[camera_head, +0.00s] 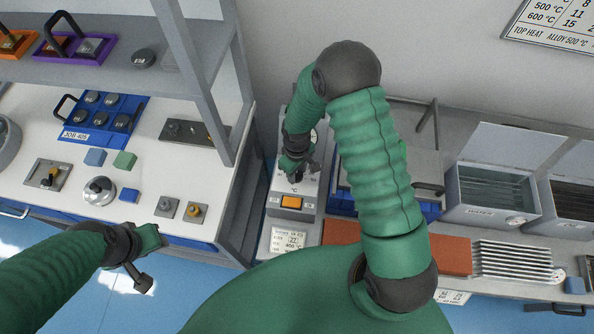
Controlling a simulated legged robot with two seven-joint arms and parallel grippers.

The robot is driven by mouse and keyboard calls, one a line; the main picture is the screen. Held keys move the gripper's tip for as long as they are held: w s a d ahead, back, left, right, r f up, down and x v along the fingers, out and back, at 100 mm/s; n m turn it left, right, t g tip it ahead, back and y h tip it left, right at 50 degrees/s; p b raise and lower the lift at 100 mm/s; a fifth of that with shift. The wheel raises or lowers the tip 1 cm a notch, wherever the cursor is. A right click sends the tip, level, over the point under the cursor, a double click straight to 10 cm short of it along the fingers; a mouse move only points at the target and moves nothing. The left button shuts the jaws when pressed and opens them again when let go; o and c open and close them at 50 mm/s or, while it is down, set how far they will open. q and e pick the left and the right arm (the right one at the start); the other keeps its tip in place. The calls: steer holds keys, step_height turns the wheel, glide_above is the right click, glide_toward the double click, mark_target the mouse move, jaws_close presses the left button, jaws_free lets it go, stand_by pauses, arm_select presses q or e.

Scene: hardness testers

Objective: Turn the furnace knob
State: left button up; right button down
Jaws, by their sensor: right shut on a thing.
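The furnace control box (310,208) stands on the right bench with an orange display (291,202) low on its face. My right gripper (297,176) reaches down to the panel above the display and is shut on the furnace knob. The knob is mostly hidden by the fingers, so its angle cannot be told. The grey furnace body (424,164) is beside the control box, partly behind my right arm. My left gripper (150,260) is open and empty, in front of the left bench.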

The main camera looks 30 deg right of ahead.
steer(key=shift+w+r+m, duration=0.1)
steer(key=shift+w+m, duration=0.15)
steer(key=shift+m, duration=0.05)
steer(key=c, duration=0.9)
jaws_free()
steer(key=shift+s, duration=0.1)
step_height(320, 180, up, 17)
steer(key=p, duration=0.1)
steer(key=shift+f, duration=0.2)
steer(key=s+a+r+m+t, duration=0.2)
steer(key=s+r+m, duration=0.1)
steer(key=s, duration=0.7)
steer(key=shift+m+t, duration=0.3)
steer(key=shift+m, duration=0.1)
